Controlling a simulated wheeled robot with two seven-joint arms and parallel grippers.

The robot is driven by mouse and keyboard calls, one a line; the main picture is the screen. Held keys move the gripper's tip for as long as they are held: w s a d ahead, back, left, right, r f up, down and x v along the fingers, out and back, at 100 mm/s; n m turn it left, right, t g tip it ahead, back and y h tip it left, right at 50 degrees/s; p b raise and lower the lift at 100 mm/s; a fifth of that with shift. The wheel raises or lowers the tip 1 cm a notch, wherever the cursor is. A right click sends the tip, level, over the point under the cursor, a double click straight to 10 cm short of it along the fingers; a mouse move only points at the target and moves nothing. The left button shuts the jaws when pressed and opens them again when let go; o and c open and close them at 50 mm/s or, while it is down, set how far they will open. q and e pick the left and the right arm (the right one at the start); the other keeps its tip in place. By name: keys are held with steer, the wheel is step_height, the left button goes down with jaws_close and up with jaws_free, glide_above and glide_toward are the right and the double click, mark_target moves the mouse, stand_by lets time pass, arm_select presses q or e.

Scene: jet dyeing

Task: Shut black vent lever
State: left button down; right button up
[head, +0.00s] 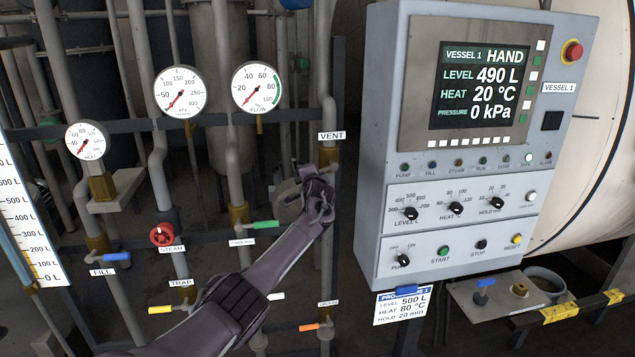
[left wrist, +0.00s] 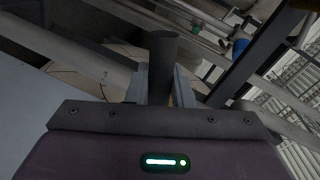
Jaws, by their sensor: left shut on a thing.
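The VENT label (head: 331,135) hangs on a vertical pipe left of the control panel. My left arm reaches up from the bottom of the head view, and its gripper (head: 312,180) is at the vent valve just below that label. The left wrist view shows the black vent lever (left wrist: 163,62) as a dark round bar between the two fingers, which are shut on it. In the head view the gripper hides most of the lever, so I cannot tell its angle clearly. My right gripper is in neither view.
The grey control panel (head: 376,150) stands close to the right of the gripper, its screen reading 490 L, 20 °C and 0 kPa. Dial gauges, pipes, a red STEAM valve (head: 161,234) and a green lever (head: 265,225) are on the left.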

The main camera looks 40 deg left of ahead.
arm_select(q)
steer(key=shift+s+r+m, duration=0.1)
steer(key=shift+r+m, duration=0.3)
steer(key=shift+r, duration=0.05)
steer(key=shift+a+r+m+p, duration=0.1)
steer(key=shift+r+m+p, duration=0.3)
steer(key=shift+m+p, duration=0.1)
steer(key=shift+r+m+g+y+p, duration=0.3)
steer(key=shift+r+m+g+y, duration=0.15)
steer(key=shift+m, duration=0.15)
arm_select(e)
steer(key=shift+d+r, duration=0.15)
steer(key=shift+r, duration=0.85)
arm_select(q)
steer(key=c, duration=1.3)
jaws_free()
steer(key=shift+c, duration=0.2)
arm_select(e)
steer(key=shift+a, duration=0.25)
arm_select(q)
steer(key=shift+s, duration=0.1)
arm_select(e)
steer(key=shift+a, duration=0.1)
